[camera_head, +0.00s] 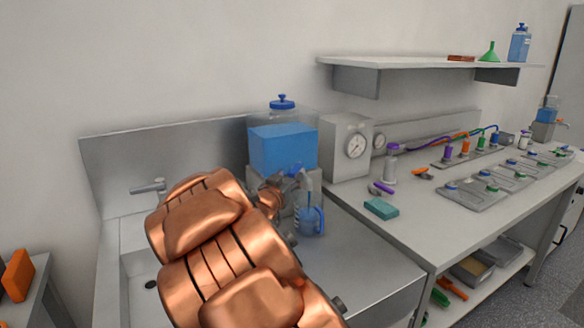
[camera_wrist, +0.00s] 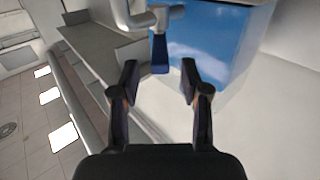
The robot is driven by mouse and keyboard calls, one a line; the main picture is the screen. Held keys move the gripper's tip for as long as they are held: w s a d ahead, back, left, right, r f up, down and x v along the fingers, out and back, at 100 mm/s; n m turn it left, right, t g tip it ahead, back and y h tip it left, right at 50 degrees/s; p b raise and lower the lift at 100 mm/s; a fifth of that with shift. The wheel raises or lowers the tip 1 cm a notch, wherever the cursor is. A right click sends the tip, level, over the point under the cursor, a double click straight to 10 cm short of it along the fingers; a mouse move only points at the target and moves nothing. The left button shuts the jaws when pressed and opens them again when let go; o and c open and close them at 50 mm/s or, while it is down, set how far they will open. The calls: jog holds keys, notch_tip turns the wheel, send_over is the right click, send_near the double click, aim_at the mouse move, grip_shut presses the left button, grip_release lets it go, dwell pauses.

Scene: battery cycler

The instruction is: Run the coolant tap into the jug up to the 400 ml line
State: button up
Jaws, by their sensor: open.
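The clear coolant tank (camera_head: 283,148) with a blue lid stands on a grey block, filled with blue liquid. It also shows in the wrist view (camera_wrist: 220,40). The grey tap (camera_wrist: 150,18) sticks out from it, with a blue lever (camera_wrist: 160,55) hanging down. My gripper (camera_wrist: 159,80) is open, its fingertips on either side of and just short of the lever's lower end, not visibly touching it. The jug (camera_head: 312,222) stands under the tap with blue in it. A thin blue line above it looks like a stream. Its markings are too small to read.
A sink with a faucet (camera_head: 149,187) is at the left. A grey box with a dial (camera_head: 346,147) stands right of the tank. The bench (camera_head: 400,215) holds a teal block (camera_head: 381,208) and cell trays. A shelf (camera_head: 425,62) hangs above. My copper arm covers part of the counter.

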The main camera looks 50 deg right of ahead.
aim_at(301, 163)
jog(key=shift+w+d, duration=0.15)
jog(key=shift+d, duration=0.35)
jog(key=shift+p+x, duration=0.6)
jog(key=shift+x, duration=2.85)
grip_shut()
